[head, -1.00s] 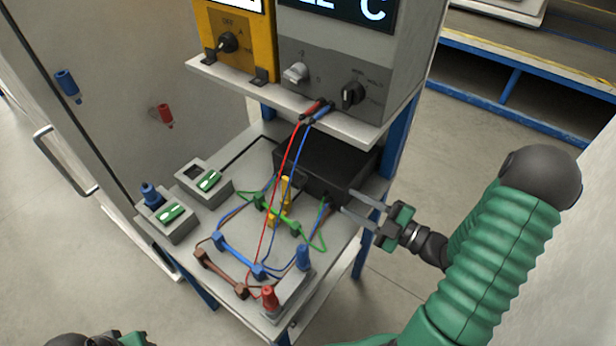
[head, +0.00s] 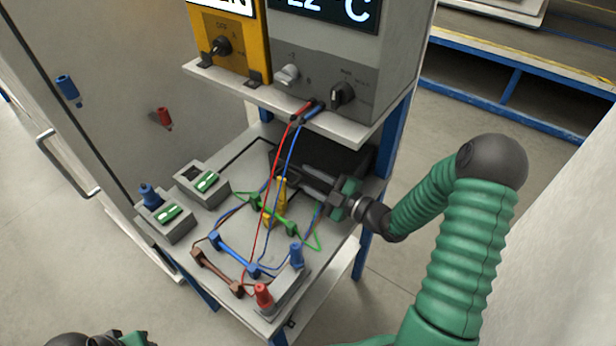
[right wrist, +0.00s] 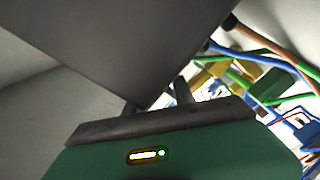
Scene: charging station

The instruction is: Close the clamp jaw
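A small yellow clamp stands on the bench top among the cables. Its upright yellow part (head: 281,192) and a lower yellow piece (head: 267,219) show in the head view. Yellow parts (right wrist: 243,82) also show in the right wrist view, partly hidden behind cables. I cannot clearly tell the jaw's gap. My right gripper (head: 292,172) reaches in from the right, above and behind the clamp and in front of the black box. Its two fingers look apart, with nothing between them. My left gripper (head: 97,340) is barely in view at the bottom left edge.
A black box (head: 340,155) stands close behind the right gripper. Green, blue and brown cables lie around the clamp, and red and blue leads (head: 270,205) hang down in front. A grey shelf with a dial panel (head: 330,85) overhangs the back. Switch boxes (head: 202,183) stand left.

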